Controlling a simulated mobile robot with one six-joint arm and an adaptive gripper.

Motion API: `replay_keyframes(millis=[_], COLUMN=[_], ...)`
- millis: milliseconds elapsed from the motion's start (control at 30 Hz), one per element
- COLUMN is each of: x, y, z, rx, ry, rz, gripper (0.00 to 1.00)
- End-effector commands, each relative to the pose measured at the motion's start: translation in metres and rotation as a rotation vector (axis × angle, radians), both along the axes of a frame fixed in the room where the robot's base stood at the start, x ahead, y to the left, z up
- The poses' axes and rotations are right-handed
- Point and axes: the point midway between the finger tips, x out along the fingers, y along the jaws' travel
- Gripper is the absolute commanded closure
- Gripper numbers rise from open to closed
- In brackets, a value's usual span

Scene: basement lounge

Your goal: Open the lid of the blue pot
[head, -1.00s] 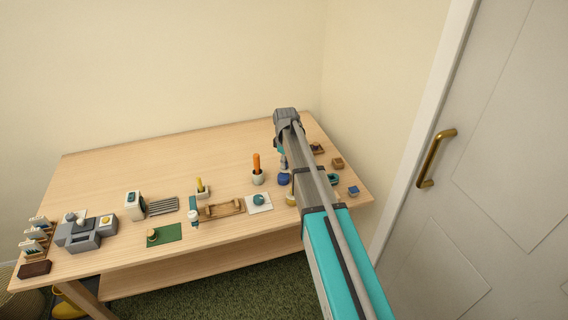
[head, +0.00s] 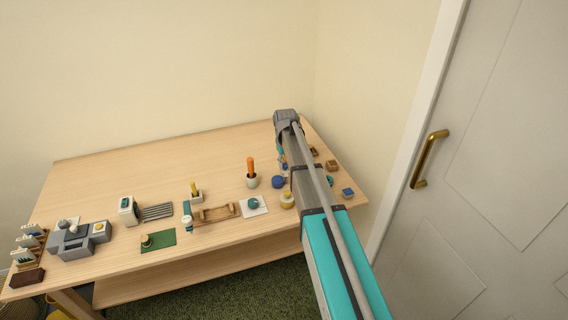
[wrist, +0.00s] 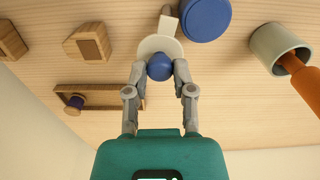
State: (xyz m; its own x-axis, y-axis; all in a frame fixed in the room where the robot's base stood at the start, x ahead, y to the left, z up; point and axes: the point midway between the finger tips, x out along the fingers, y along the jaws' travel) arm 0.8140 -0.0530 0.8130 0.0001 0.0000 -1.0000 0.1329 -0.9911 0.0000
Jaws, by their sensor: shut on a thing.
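In the wrist view, my gripper (wrist: 161,68) is shut on a round blue knob (wrist: 158,66). The knob sits on a cream disc-shaped lid (wrist: 160,45), with a pale tab (wrist: 168,22) at its far edge. A round blue pot (wrist: 205,15) is beside the lid, partly cut off by the frame. In the head view the blue pot (head: 278,182) stands on the table just left of my arm. My fingers and the lid are mostly hidden there by the arm. I cannot tell whether the lid touches the pot.
A grey cup with an orange handle (wrist: 275,45) stands right of the pot in the wrist view. Wooden blocks (wrist: 88,42) and a wooden tray (wrist: 90,88) are on the left. The wooden table (head: 110,175) has free room at its back left. A white door (head: 480,190) is at the right.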

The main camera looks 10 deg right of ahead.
Motion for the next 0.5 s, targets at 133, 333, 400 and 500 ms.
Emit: replay_keyframes(millis=[133,333,400,500], x=[-0.0007,-0.0007,-0.0008,-0.0008], y=[-0.0006,-0.0006,-0.0006,-0.0005], z=[-0.0002,-0.0002,-0.0002,-0.0002], rx=[0.0,0.0,0.0,0.0], ry=[0.001,0.001,0.001,0.001], rz=[-0.017,-0.018,-0.018,-0.017], gripper=[1.0,1.0,1.0,0.6])
